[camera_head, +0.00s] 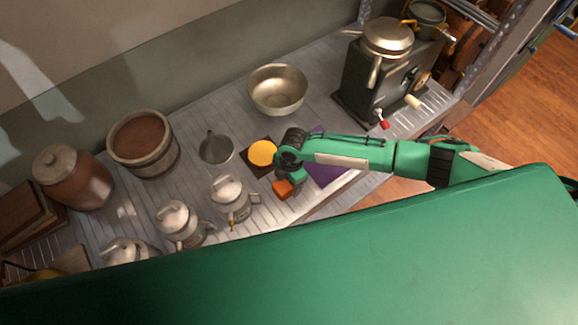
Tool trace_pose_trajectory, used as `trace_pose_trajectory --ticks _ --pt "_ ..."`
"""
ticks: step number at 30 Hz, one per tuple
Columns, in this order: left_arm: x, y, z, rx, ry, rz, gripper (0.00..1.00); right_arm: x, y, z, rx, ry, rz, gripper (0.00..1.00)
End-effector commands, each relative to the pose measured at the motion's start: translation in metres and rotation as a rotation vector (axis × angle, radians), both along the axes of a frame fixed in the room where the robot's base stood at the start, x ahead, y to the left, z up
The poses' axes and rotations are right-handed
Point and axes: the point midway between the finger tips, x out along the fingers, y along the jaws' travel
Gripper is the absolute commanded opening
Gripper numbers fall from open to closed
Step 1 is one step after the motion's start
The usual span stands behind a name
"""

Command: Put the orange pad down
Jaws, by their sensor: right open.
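My right arm reaches in from the right, and its green gripper (290,181) points down at the front part of the shelf. It is open. A small orange piece (282,190), seemingly the orange pad, shows right at the fingertips; I cannot tell whether it touches them or lies on the shelf. A round yellow-orange disc (262,153) lies on a dark square (249,160) just left of the gripper. A purple flat piece (327,173) lies to the right, partly hidden under my arm. My left gripper is not in view.
The ridged metal shelf (325,85) holds a metal bowl (277,90), a grey cup (215,149), several lidded metal pots (228,196), a wooden tub (143,140), a brown jar (75,178) and a dark machine (365,85). Room is clear between bowl and machine.

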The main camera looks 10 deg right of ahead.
Motion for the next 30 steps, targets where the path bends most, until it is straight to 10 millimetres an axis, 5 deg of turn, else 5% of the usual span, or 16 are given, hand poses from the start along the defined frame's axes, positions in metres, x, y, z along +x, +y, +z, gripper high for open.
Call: trace_pose_trajectory --ticks 15,30 --pt "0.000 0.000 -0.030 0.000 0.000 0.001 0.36 0.002 -0.006 0.097 0.001 -0.004 0.001 0.76" --pt "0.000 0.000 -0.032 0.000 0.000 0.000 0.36 0.003 -0.008 0.116 0.000 -0.001 0.000 0.76"
